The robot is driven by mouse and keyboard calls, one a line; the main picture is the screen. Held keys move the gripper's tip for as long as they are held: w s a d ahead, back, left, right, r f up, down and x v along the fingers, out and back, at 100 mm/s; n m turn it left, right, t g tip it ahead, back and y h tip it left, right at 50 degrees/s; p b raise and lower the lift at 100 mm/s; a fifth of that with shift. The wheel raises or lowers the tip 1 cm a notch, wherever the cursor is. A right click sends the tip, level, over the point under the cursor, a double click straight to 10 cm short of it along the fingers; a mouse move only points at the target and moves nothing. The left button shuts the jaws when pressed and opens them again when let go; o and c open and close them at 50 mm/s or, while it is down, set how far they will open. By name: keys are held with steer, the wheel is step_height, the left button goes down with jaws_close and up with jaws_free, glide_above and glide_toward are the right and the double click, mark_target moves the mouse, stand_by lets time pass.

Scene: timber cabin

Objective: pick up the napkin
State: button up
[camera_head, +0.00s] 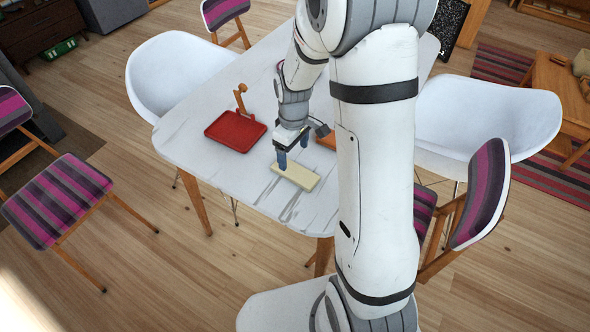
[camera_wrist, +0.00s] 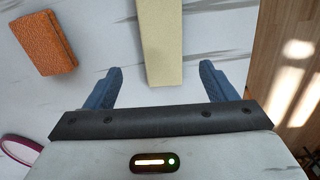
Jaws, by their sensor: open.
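The napkin appears to be the pale cream, flat rectangular piece (camera_head: 298,176) lying on the white table. In the wrist view the cream piece (camera_wrist: 160,45) runs from the top edge down to between my fingers. My gripper (camera_head: 283,160) is above its left end in the head view, pointing down. In the wrist view my gripper (camera_wrist: 165,80) has its two blue fingers wide apart, one to each side of the cream piece, with gaps on both sides. Nothing is held. I cannot tell the exact height of the fingertips above the table.
A red tray (camera_head: 236,132) lies on the table (camera_head: 185,140), with a wooden-coloured item (camera_head: 240,98) behind it. An orange block (camera_wrist: 43,43) lies left of the napkin in the wrist view. White chairs (camera_head: 180,70) and striped chairs (camera_head: 58,200) surround the table.

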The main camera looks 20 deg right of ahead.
mark_target(294, 170)
steer(key=f, duration=0.6)
steer(key=shift+s+f, duration=0.2)
steer(key=shift+f, duration=0.05)
steer(key=c, duration=1.1)
